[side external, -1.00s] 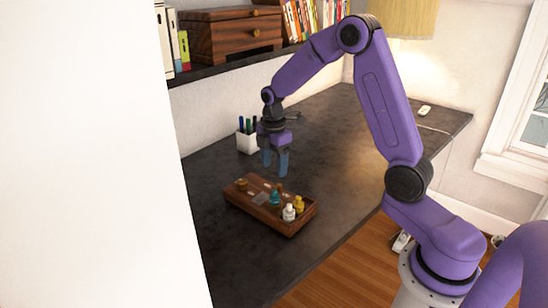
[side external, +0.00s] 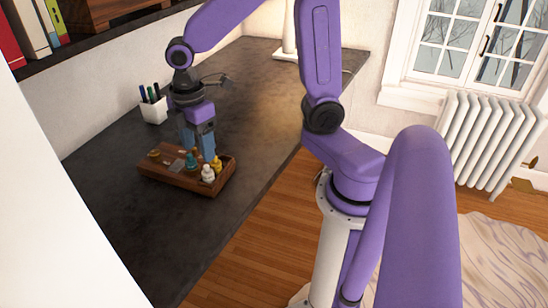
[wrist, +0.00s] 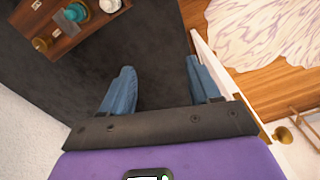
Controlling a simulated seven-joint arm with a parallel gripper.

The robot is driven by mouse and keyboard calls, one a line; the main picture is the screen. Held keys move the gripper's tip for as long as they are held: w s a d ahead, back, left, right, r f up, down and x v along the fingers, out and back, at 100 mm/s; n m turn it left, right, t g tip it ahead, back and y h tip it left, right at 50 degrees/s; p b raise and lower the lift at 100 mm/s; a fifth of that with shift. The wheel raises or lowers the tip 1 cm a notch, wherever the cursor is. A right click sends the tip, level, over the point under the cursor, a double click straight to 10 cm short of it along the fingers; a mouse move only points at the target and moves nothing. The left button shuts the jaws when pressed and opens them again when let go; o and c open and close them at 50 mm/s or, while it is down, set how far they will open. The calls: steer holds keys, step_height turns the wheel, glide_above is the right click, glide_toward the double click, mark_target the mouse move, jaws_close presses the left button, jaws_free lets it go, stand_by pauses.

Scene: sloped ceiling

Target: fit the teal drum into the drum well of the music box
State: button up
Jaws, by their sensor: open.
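The music box (side external: 176,178) is a brown wooden tray-like box on the dark desk; its corner also shows at the top left of the wrist view (wrist: 75,42). The teal drum (side external: 191,160) stands on the box beside a white piece (side external: 208,173) and a yellow piece (side external: 216,163); it is also in the wrist view (wrist: 77,12). A brass round piece (wrist: 41,44) and a grey plate (wrist: 64,24) sit on the box too. I cannot make out the drum well. My gripper (side external: 199,145), with blue fingers, is open and empty behind the box, apart from the drum.
A white pen cup (side external: 153,110) stands behind the box near the wall. A shelf with books (side external: 35,30) hangs above. The desk (side external: 255,95) is clear to the right of my gripper. A radiator (side external: 487,140) stands beyond the desk.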

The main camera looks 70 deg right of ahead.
steer(key=s+m, duration=0.1)
steer(key=s, duration=1.6)
steer(key=shift+s+r+m, duration=0.35)
steer(key=shift+s+m, duration=0.05)
steer(key=shift+o, duration=0.3)
stand_by(0.7)
